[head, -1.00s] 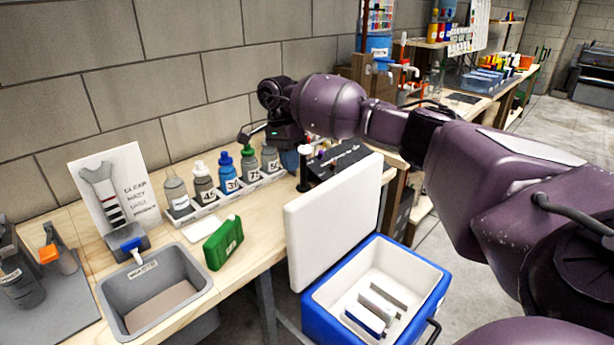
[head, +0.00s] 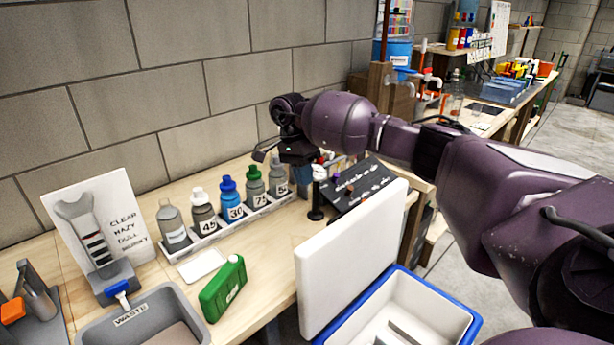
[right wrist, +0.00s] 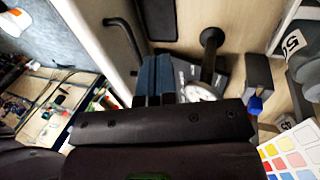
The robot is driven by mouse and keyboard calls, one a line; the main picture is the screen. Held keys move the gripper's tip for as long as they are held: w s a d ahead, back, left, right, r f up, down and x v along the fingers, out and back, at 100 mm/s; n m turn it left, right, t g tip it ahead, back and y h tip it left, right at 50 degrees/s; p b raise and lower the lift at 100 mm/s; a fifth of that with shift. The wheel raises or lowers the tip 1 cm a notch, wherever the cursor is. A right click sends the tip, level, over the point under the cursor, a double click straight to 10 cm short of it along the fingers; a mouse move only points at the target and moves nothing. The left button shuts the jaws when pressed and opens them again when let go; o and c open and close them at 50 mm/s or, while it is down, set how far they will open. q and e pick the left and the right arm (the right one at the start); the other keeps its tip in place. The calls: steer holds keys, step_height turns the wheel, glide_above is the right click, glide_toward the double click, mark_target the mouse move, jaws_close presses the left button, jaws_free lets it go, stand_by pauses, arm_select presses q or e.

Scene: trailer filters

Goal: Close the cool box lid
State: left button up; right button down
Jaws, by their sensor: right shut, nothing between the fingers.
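The blue cool box (head: 466,322) with a white inside stands on the floor at the lower right of the head view, its lower part cut off by the frame. Its white lid (head: 350,262) stands open, nearly upright, along the bench side of the box. My right gripper (head: 298,158) is over the bench, behind the lid and close to the bottle rack, apart from the lid. In the right wrist view its blue-grey fingers (right wrist: 153,78) are shut with nothing between them. My left gripper is not in view.
Several numbered bottles (head: 232,202) stand in a white rack on the bench. A green container (head: 222,288), a grey waste tub (head: 172,297) and a black stand (head: 316,200) are nearby. My right arm reaches across above the box and lid.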

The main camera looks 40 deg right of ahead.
steer(key=s+f+p, duration=0.1)
steer(key=s+f, duration=0.5)
steer(key=f, duration=0.1)
steer(key=shift+d+f+p, duration=0.3)
steer(key=shift+p, duration=0.05)
steer(key=shift+s, duration=0.15)
